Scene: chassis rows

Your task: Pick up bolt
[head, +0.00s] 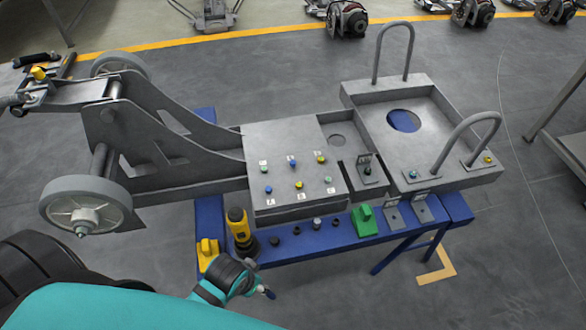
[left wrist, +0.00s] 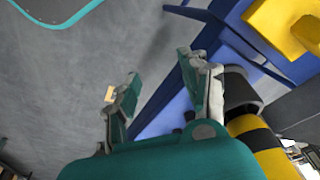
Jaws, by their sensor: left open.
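Several small bolts with green, blue and yellow heads stand on a grey box; one is a blue bolt (head: 292,161) and another a yellow bolt (head: 298,184). I cannot tell which bolt the task means. My left gripper (head: 258,291) is low in the head view, in front of the blue bench edge and partly hidden by my own arm. In the left wrist view my left gripper (left wrist: 165,90) has its fingers apart, with nothing between them. A black and yellow tool (left wrist: 255,135) is close beside its right finger. My right gripper is not in view.
The blue bench (head: 335,230) bears the black and yellow tool (head: 238,225), a yellow block (head: 207,252), a green block (head: 364,220) and several small dark parts. A grey chassis with wheels (head: 85,208) lies left. Two tall handles (head: 394,48) rise at the right.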

